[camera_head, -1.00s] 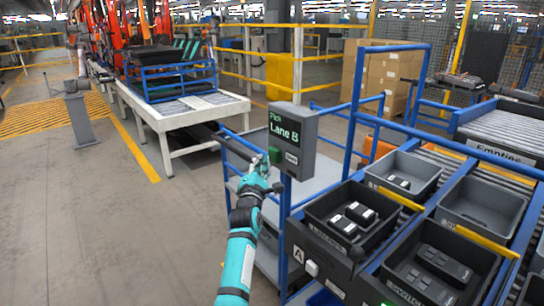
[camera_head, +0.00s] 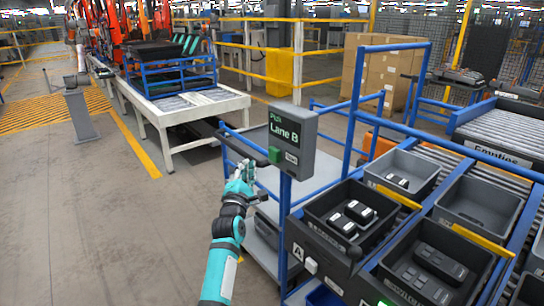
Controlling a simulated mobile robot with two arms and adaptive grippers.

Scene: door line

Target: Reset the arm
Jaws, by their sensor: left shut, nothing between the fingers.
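My left arm (camera_head: 226,245), teal and black, reaches up from the bottom centre. Its gripper (camera_head: 253,172) is shut with nothing held. It is just left of and a little below the grey sign box (camera_head: 292,140), which reads "Pick Lane B". A green button (camera_head: 274,155) is on the left of the box's face. The fingertips look close to the button but apart from it. My right gripper is not in view.
A blue-framed cart (camera_head: 283,235) stands right of my arm. The rack to the right holds dark bins (camera_head: 352,215) with black items. A white conveyor table (camera_head: 195,108) stands behind.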

